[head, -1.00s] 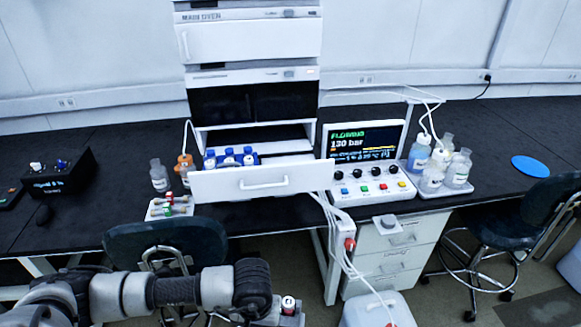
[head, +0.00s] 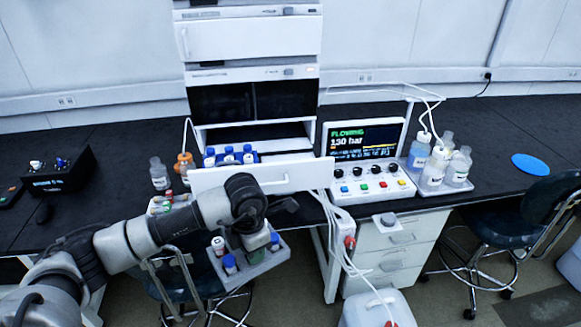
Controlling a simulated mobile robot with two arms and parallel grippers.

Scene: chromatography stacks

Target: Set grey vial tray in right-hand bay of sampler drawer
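The grey vial tray (head: 272,260) hangs in the air at the lower middle of the head view, in front of the sampler drawer (head: 308,175). The drawer is pulled out. The right-hand bay, behind the drawer front, looks empty. My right gripper is out of view.
The pump panel with its screen (head: 365,140) stands just right of the drawer, with bottles (head: 432,172) beyond. A small bottle (head: 159,174) and an orange-capped one (head: 184,165) stand left. A chair (head: 165,285) is under my arm. Tubes hang right of the drawer.

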